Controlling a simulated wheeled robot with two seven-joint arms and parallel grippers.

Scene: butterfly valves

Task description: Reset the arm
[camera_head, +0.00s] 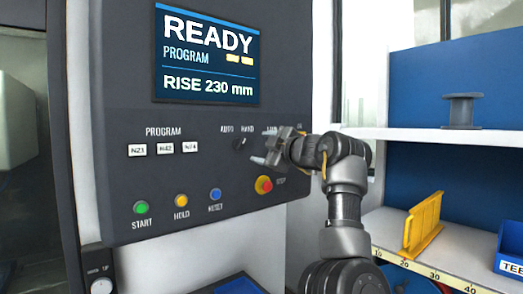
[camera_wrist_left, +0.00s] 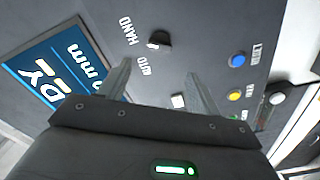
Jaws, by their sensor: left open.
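My left gripper (camera_head: 270,148) is open in front of the right part of a dark control panel (camera_head: 110,110). No object shows between its fingers. In the left wrist view its two fingers (camera_wrist_left: 158,75) stand apart, facing the panel. The black AUTO/HAND selector knob (camera_head: 240,143) is just left of the gripper; it also shows in the wrist view (camera_wrist_left: 158,40) beyond the fingers. A red stop button (camera_head: 263,185) with a yellow collar sits below the gripper. The gripper partly hides the labels right of HAND. My right gripper is in neither view.
The screen (camera_head: 207,55) reads READY, RISE 230 mm. START (camera_head: 140,208), HOLD (camera_head: 181,201) and RESET (camera_head: 215,194) buttons line the panel's lower part. At right, a shelf (camera_head: 440,136) holds a grey spool (camera_head: 461,110); below are a yellow rack (camera_head: 423,225) and blue bin (camera_head: 510,250).

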